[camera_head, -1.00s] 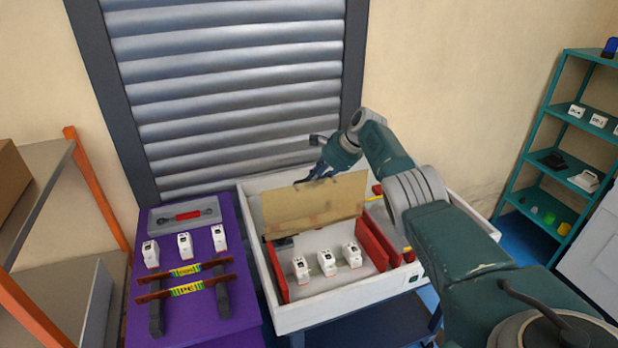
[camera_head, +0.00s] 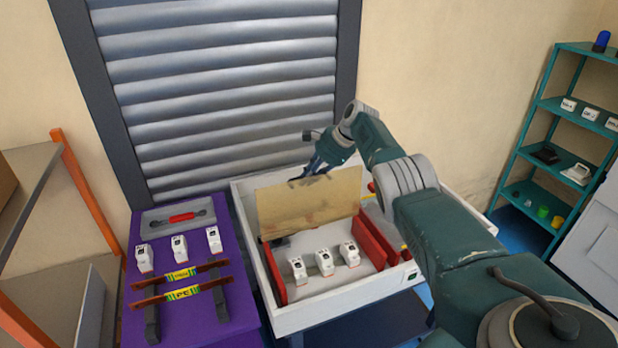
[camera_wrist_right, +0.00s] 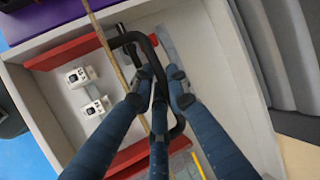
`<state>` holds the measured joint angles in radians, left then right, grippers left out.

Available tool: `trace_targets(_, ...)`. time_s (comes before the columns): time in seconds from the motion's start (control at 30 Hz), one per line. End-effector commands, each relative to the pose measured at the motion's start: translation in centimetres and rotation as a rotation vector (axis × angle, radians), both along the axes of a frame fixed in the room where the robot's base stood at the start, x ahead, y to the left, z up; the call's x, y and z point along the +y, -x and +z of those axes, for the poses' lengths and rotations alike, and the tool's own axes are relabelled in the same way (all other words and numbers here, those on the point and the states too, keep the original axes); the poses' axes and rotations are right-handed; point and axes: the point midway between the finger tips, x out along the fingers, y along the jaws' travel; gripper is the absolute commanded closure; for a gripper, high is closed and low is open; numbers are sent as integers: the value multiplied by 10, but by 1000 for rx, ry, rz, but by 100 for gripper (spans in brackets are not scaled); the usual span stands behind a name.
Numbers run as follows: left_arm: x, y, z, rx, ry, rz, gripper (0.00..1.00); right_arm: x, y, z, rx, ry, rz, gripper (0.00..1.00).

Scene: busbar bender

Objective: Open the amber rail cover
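The amber rail cover (camera_head: 310,205) is a tan panel standing almost upright across the white box (camera_head: 345,318), behind a row of white modules. In the right wrist view the cover (camera_wrist_right: 107,45) shows edge-on as a thin brown strip with a black loop handle (camera_wrist_right: 128,38) on its far side. My right gripper (camera_head: 302,178) is behind the cover's top edge. Its blue fingers (camera_wrist_right: 160,85) are closed in around the handle bar, with dark tips on both sides of it. My left gripper is out of view.
Red walls (camera_head: 374,242) and white modules (camera_head: 324,262) are inside the box. A purple table (camera_head: 190,325) at left bears more modules, striped bars and a grey tray (camera_head: 160,222). A shutter (camera_head: 225,90) stands behind. A teal shelf (camera_head: 530,140) is at right.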

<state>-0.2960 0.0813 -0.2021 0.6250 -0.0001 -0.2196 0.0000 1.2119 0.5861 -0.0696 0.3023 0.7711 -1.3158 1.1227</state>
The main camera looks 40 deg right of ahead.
Motion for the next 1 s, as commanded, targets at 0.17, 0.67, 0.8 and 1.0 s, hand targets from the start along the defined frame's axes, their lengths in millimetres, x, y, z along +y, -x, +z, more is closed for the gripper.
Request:
trace_targets(0.17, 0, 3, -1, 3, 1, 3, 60, 0, -14, 13, -52, 5, -6, 66)
trace_targets(0.67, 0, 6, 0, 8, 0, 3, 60, -19, 20, 57, -46, 11, -10, 66)
trace_targets(0.8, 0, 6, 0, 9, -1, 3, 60, -26, 38, 85, -41, 9, -9, 66)
trace_targets(1.0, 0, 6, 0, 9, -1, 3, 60, -30, 57, 104, -22, 6, -4, 66)
